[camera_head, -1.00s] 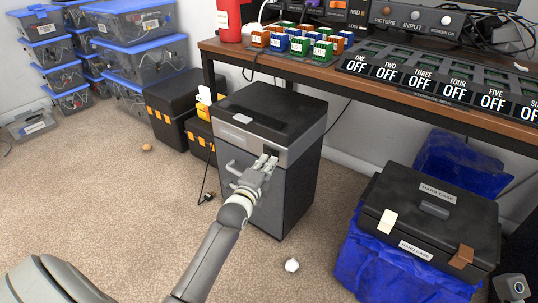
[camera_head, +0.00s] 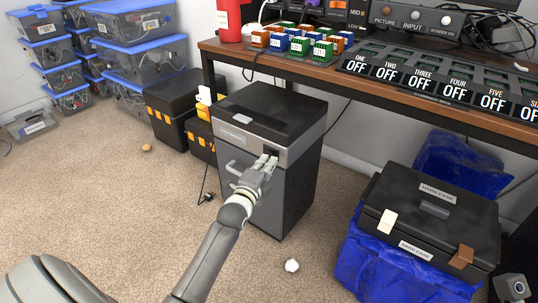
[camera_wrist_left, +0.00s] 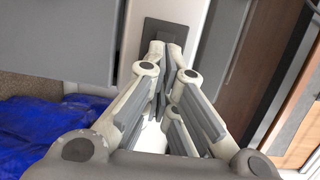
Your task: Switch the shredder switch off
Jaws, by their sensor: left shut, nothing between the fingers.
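The shredder (camera_head: 285,110) is a dark box with a black top and a silver band along its upper front edge. A dark switch plate (camera_head: 271,153) sits on that band near the right front. It also shows in the wrist view as a dark square plate (camera_wrist_left: 178,28). My left gripper (camera_head: 269,161) is shut and empty, with its fingertips right at the plate. In the wrist view the fingertips (camera_wrist_left: 167,48) overlap the lower part of the plate. I cannot tell whether they touch it, and the switch's position is not readable. My right gripper is not in view.
A wooden table (camera_head: 225,46) stands behind and right of the shredder. A black hard case (camera_head: 435,208) rests on blue wrapping (camera_head: 375,262) at right. Black boxes (camera_head: 172,100) stand at left. A white crumpled ball (camera_head: 292,265) lies on open carpet.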

